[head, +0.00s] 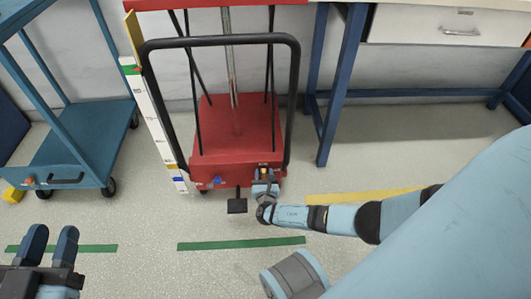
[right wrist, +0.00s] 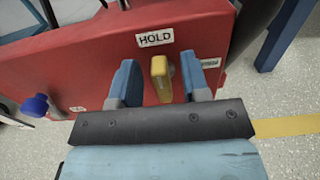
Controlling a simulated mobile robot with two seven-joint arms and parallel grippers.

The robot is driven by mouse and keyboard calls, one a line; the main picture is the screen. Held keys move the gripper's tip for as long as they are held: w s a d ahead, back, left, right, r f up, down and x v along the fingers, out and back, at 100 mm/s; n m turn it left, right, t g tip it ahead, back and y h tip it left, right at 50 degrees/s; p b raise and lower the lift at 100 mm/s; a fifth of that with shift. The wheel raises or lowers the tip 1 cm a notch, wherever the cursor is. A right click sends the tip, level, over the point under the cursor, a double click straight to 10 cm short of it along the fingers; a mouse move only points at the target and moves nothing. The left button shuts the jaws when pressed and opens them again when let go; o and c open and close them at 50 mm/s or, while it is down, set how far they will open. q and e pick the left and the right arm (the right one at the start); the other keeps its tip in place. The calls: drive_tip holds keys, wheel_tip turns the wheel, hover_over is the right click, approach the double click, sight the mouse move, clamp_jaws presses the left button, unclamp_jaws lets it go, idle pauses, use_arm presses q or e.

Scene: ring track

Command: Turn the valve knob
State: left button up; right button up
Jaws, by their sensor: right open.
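The yellow valve knob (right wrist: 160,78) stands out from the red front face of the lift cart, below a HOLD label (right wrist: 154,38). In the right wrist view my right gripper (right wrist: 159,62) is open, with one blue finger on each side of the knob. Gaps show on both sides, so the fingers appear apart from it. In the head view my right gripper (head: 265,174) is at the cart's front, and the knob is small and partly hidden there. My left gripper (head: 50,240) is at the lower left, open and empty, above the floor.
The red lift cart (head: 237,120) has a black push handle (head: 220,41) and a black pedal (head: 237,206). A blue knob (right wrist: 36,105) is on the same face, left of the yellow one. A blue trolley (head: 75,140) stands at left, a workbench (head: 430,40) at right.

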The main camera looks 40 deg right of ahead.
drive_tip(key=shift+w, duration=0.1)
clamp_jaws()
